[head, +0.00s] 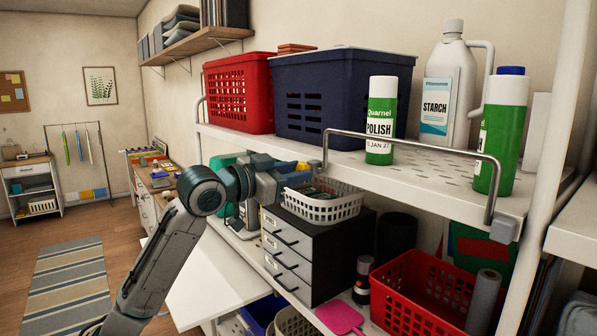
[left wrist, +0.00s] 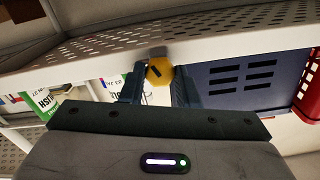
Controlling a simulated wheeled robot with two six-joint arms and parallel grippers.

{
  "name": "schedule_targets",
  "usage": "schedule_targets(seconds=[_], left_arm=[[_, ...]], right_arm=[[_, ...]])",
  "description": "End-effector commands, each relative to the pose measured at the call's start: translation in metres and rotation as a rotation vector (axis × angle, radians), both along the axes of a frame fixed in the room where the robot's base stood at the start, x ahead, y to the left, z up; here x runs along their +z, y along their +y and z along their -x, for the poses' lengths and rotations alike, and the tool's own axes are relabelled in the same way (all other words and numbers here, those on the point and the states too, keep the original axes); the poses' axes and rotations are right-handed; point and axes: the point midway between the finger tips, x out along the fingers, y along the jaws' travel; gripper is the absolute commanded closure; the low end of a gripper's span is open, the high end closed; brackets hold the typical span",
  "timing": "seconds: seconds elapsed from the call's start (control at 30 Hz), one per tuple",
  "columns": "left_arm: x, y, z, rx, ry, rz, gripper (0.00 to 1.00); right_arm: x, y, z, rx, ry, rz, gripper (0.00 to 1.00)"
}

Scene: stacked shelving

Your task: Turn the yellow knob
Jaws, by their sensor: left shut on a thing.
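The yellow knob (left wrist: 160,72) shows in the left wrist view at the edge of the white perforated shelf, with a short dark mark on its face. My left gripper (left wrist: 158,88) is shut on it, one dark finger on each side. In the head view my left gripper (head: 297,170) reaches to the front edge of the upper shelf (head: 270,143), where only a small yellow patch of the knob (head: 302,166) shows. The rest of the knob is hidden by the gripper there. My right gripper is in neither view.
A metal rail (head: 420,143) runs along the shelf front, right of the gripper. A white basket (head: 322,208) on a drawer unit (head: 310,258) sits close below. Above stand a red crate (head: 238,90), a navy crate (head: 340,75) and a polish can (head: 381,120).

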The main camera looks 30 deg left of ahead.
Motion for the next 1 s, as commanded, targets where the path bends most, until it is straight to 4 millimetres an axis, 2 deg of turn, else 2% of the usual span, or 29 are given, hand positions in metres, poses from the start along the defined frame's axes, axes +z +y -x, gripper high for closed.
schedule_targets(seconds=[0.3, 0.67, 0.9, 0.93, 0.97, 1.0], left_arm=[[-0.0004, -0.0002, 0.0000, -0.001, -0.095, -0.231, 0.84], [-0.0005, -0.0003, 0.0000, -0.001, -0.113, -0.273, 0.84], [-0.0005, -0.0003, 0.0000, -0.001, -0.192, -0.465, 0.84], [-0.0005, -0.0003, 0.0000, -0.001, -0.197, -0.478, 0.69], [-0.0006, -0.0003, 0.0000, -0.001, -0.196, -0.474, 0.64], [-0.0005, -0.0003, 0.0000, -0.001, -0.195, -0.473, 0.63]], right_arm=[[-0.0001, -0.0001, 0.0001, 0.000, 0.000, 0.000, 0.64], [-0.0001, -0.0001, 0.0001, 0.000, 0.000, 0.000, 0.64], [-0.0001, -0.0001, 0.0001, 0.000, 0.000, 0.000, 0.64], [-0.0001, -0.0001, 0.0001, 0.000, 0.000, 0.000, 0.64], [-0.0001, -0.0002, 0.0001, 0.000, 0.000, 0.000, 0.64], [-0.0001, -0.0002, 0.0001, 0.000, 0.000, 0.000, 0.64]])
